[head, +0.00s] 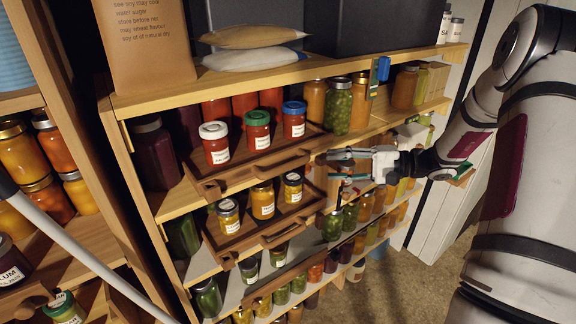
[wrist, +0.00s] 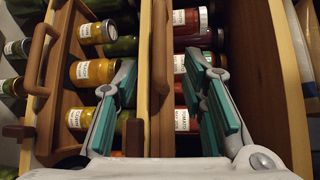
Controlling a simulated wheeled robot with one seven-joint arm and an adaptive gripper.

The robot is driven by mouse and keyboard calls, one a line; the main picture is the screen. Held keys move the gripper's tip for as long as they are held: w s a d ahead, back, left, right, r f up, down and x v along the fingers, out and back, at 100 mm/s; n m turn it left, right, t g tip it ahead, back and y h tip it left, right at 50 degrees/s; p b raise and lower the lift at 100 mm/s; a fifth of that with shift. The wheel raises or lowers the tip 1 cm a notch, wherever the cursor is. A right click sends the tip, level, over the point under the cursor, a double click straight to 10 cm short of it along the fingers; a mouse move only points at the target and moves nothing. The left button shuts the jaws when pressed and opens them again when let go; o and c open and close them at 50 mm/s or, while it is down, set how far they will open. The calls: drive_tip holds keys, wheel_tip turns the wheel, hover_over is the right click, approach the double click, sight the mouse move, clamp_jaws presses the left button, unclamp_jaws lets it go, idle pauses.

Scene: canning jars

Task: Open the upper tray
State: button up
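The upper tray (head: 232,182) is brown wood with a bar handle on its front. It holds red jars with a white lid (head: 214,143), a green lid (head: 258,130) and a blue lid (head: 294,119). Its front stands at the shelf's front edge; how far it is out is hard to tell. My gripper (head: 333,166) is open, just right of the tray's front in the head view. In the wrist view, its teal-padded fingers (wrist: 160,72) are spread, with a wooden edge and tomato jars (wrist: 189,70) behind them. I see nothing held; contact is unclear.
A lower tray (head: 272,238) with yellow jars sits below; its handle (wrist: 38,60) shows in the wrist view. Several jars crowd the shelves beside and behind my gripper, including a green jar (head: 337,107). Open floor (head: 385,285) lies in front.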

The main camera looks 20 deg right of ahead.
sight(293, 167)
drive_tip(key=p+x, duration=0.2)
drive_tip(key=x, duration=1)
drive_tip(key=shift+a, duration=0.4)
clamp_jaws()
